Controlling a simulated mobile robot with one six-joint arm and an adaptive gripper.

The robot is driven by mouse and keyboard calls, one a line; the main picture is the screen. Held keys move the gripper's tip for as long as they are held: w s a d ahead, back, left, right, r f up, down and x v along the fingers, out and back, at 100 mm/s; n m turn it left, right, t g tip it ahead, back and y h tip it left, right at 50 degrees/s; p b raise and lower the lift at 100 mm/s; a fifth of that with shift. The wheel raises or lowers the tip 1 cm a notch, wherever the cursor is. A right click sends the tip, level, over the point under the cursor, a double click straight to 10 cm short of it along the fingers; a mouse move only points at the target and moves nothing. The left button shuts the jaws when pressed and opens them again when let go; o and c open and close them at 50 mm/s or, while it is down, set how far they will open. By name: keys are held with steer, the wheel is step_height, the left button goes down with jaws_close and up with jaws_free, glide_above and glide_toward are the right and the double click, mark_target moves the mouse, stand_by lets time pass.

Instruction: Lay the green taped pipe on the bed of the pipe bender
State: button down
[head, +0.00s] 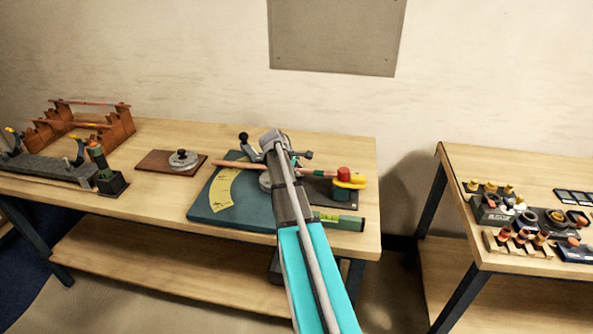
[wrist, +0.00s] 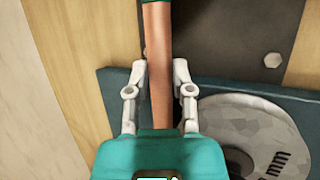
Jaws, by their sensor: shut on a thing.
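The green taped pipe (wrist: 158,50) is a copper tube with a green band at the top of the wrist view. My gripper (wrist: 158,78) is shut on its bare copper part, one finger on each side. In the head view the copper pipe (head: 232,164) runs left to right over the back of the pipe bender, and my arm hides its middle. The pipe bender has a teal bed (head: 205,212), a yellow angle scale (head: 222,192) and a grey marked disc (wrist: 245,125). I cannot tell whether the pipe touches the bed.
A red-and-yellow topped item (head: 344,182) stands at the bender's right, with a green level (head: 342,222) in front. A brown board with a round metal piece (head: 183,159) lies left. A rack (head: 85,125) and vise-like fixture (head: 50,170) stand farther left. A second table (head: 520,165) holds fittings.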

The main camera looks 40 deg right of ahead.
steer(key=shift+s+d, duration=0.55)
steer(key=shift+s, duration=0.05)
stand_by(1.0)
steer(key=shift+c, duration=2.1)
jaws_free()
steer(key=o, duration=0.3)
steer(key=shift+r+p, duration=3.55)
